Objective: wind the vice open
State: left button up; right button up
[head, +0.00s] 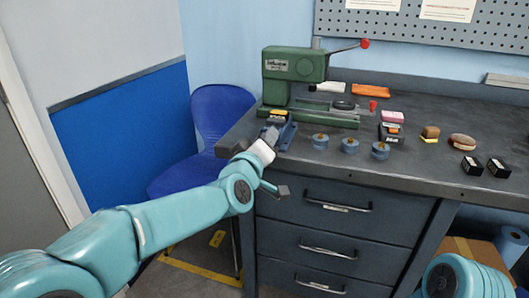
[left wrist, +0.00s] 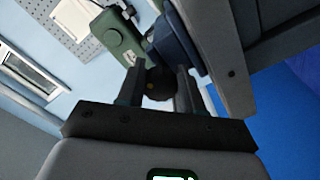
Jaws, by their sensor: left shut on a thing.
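The small blue vice (head: 287,134) sits at the left front corner of the bench, partly hidden behind my left gripper (head: 270,133). In the left wrist view the vice (left wrist: 172,45) shows as a blue body beyond my left gripper (left wrist: 158,84). The two fingers are shut on a dark round handle end (left wrist: 159,83) at the vice's near side. How far apart the vice's jaws are cannot be told. My right gripper is out of view; only part of my right arm shows at the lower right.
A green press (head: 292,66) with a red-knobbed lever stands behind the vice. Several blue round pieces (head: 349,145) sit along the bench's front, with black boxes (head: 472,165) farther right. A blue chair (head: 220,115) stands left of the bench (head: 420,172).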

pick_arm(q)
jog(key=n+b, duration=0.1)
jog(key=n, duration=0.1)
jog(key=n+b, duration=0.2)
jog(key=shift+f+n, duration=0.2)
jog(key=shift+n, duration=0.1)
jog(key=n+b, duration=0.2)
jog(key=n, duration=0.1)
jog(key=shift+r+n, duration=0.1)
jog(key=shift+n, duration=0.2)
jog(key=shift+r+n+b, duration=0.15)
jog(key=shift+n+b, duration=0.6)
jog(key=shift+n, duration=1.05)
jog(key=o, duration=1)
jog(key=shift+o, duration=0.2)
jog(key=shift+s, duration=0.1)
